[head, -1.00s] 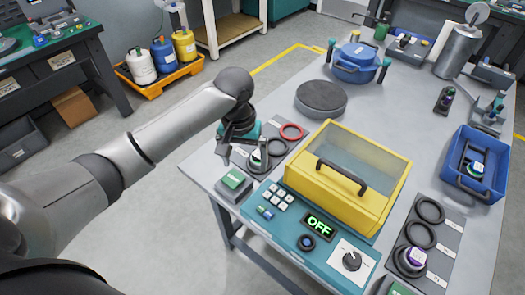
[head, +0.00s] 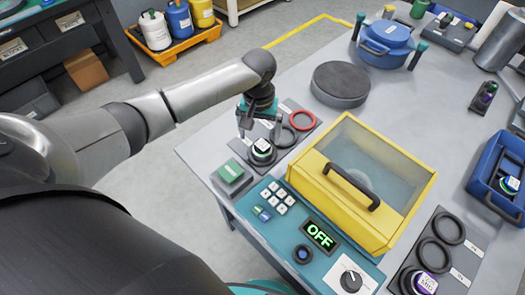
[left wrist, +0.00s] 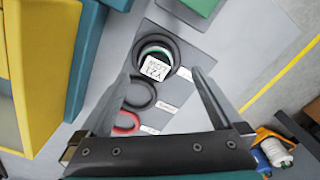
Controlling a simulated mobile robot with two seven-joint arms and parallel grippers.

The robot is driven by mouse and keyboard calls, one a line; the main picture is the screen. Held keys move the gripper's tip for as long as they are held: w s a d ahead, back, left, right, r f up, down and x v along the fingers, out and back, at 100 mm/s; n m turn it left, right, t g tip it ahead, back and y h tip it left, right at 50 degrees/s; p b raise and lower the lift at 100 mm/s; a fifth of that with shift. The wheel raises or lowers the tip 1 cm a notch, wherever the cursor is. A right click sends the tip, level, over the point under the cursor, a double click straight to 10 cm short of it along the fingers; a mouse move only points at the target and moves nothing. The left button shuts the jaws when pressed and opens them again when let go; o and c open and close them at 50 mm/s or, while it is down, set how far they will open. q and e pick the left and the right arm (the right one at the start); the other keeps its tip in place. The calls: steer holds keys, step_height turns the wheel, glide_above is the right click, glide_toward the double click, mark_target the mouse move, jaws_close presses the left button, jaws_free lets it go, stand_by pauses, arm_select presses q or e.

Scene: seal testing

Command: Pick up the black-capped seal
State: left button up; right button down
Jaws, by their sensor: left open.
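A small seal (head: 262,148) with a white printed label on top sits in a black ring on the grey mat (head: 240,146) at the table's left edge. It also shows in the left wrist view (left wrist: 155,68), with a green band and dark side beneath the label; I take it as the black-capped one. My left gripper (head: 259,130) is open above this seal, fingers pointing down. In the left wrist view the open fingers (left wrist: 160,80) stand on either side of the seal, with nothing held between them. I cannot tell the exact height gap. My right gripper is not in view.
On the same mat lie an empty black ring (head: 286,137) and a red ring (head: 302,120). A yellow lidded box (head: 345,215) and a teal control panel (head: 262,215) reading OFF stand close by.

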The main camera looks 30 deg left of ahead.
mark_target(262, 144)
arm_select(q)
steer(key=shift+f, duration=0.6)
steer(key=f, duration=0.1)
steer(key=f+b, duration=0.1)
steer(key=f, duration=0.1)
steer(key=shift+w+d+f+b, duration=0.25)
steer(key=shift+d+f+b, duration=0.05)
steer(key=shift+f+b, duration=0.05)
steer(key=shift+f, duration=0.45)
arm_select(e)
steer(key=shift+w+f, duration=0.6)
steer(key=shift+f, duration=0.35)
arm_select(q)
steer(key=shift+r, duration=0.1)
jaws_close()
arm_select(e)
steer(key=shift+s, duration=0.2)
